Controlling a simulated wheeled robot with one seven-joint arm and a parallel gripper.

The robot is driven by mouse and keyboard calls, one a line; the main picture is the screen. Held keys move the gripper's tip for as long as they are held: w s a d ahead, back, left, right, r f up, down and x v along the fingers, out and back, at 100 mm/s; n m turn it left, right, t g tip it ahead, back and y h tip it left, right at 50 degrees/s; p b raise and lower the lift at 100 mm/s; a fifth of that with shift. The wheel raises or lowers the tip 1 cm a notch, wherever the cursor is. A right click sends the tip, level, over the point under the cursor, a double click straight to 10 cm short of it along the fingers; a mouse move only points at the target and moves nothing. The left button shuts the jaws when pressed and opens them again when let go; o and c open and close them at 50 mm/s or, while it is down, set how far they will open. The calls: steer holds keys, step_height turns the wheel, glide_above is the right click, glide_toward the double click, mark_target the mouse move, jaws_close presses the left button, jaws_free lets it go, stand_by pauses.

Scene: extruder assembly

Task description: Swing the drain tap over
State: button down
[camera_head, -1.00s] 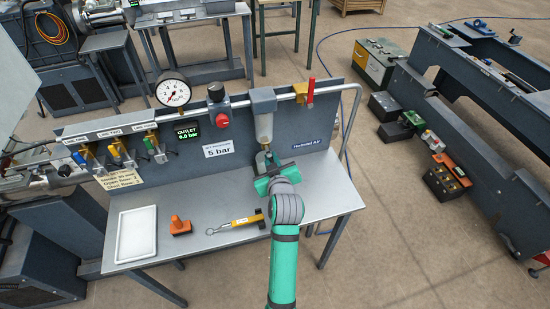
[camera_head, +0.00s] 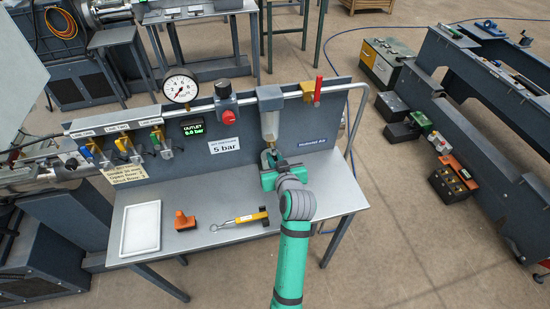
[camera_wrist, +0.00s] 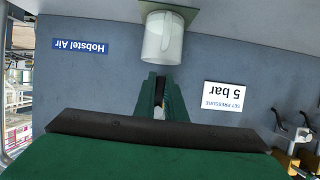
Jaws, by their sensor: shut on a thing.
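The filter unit hangs on the grey panel, with a clear bowl (camera_head: 269,124) under a grey head (camera_head: 270,98). The bowl also shows in the wrist view (camera_wrist: 162,42), which is upside down. My green gripper (camera_head: 268,158) is just below the bowl; in the wrist view its fingers (camera_wrist: 160,98) are close together at the bowl's lower end. They are shut on the drain tap (camera_wrist: 159,113), of which only a small pale bit shows between them. The rest of the tap is hidden, so I cannot tell which way it points.
A red-handled valve (camera_head: 318,88) is on the pipe, right of the filter. A gauge (camera_head: 180,88) and red knob (camera_head: 223,87) are to the left. A white tray (camera_head: 141,228), an orange part (camera_head: 184,220) and a yellow-handled tool (camera_head: 241,220) lie on the bench.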

steer(key=shift+w+r, duration=0.1)
steer(key=shift+r, duration=0.1)
steer(key=c, duration=1.8)
jaws_free()
steer(key=shift+f, duration=0.15)
steer(key=v, duration=1.1)
